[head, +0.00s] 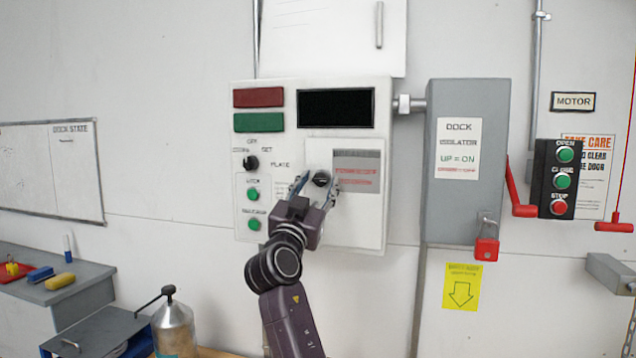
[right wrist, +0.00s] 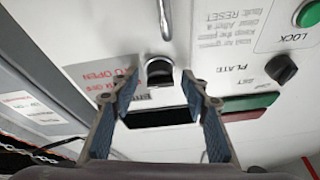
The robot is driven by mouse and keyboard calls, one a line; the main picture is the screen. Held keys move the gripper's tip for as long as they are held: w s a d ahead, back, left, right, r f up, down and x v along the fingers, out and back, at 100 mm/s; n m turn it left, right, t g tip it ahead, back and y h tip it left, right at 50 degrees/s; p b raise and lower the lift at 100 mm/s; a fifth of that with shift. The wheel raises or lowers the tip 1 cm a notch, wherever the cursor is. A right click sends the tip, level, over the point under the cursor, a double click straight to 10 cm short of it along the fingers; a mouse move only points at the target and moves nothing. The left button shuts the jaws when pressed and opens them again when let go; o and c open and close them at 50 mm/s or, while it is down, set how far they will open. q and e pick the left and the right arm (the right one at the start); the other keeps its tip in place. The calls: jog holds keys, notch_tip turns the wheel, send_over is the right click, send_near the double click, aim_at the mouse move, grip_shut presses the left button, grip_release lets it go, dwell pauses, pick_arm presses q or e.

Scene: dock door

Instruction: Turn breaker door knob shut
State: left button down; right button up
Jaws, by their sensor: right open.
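The breaker door (head: 358,230) is a raised white panel at the lower right of the control box. It lies flat against the box and carries a grey label with red lines. Its small black knob (head: 321,178) is near the door's left side. My right gripper (head: 316,188) is open, with one finger on either side of the knob. In the right wrist view, the knob (right wrist: 160,72) shows just beyond and between the spread blue-padded fingertips (right wrist: 160,88). I cannot tell whether either finger touches it. My left gripper is in neither view.
The control box (head: 285,92) has a black selector (head: 250,162) and green buttons left of the door. A grey isolator box (head: 468,215) with a red lever (head: 520,200) and red padlock (head: 486,249) stands to the right. A bench (head: 85,268) and metal canister (head: 173,325) are lower left.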

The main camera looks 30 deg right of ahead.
jog(key=c, duration=1.1)
jog(key=shift+c, duration=0.2)
jog(key=shift+n, duration=0.3)
jog(key=n+t+p, duration=0.1)
jog(key=n+y+p, duration=0.1)
jog(key=n, duration=0.1)
jog(key=shift+s+r+t+y, duration=0.1)
jog(key=shift+r+t+y, duration=0.1)
jog(key=shift+t+y, duration=0.15)
jog(key=n+y+p, duration=0.2)
jog(key=n+p, duration=0.3)
jog(key=p, duration=0.1)
jog(key=n+t+y+p, duration=0.1)
jog(key=n+y+p, duration=0.1)
jog(key=n+p, duration=0.3)
jog(key=r+n+y+p, duration=0.1)
jog(key=n+y+p, duration=0.1)
jog(key=n+p, duration=0.3)
jog(key=shift+s+d+t+p, duration=0.15)
jog(key=shift+d+t+p, duration=0.1)
jog(key=shift+p, duration=0.75)
jog(key=shift+f+n+y+p, duration=0.15)
jog(key=shift+n+y+p, duration=0.3)
jog(key=shift+n, duration=0.55)
jog(key=shift+f+n+g+y+p, duration=0.1)
jog(key=shift+n+g+y+p, duration=0.35)
jog(key=shift+n, duration=0.55)
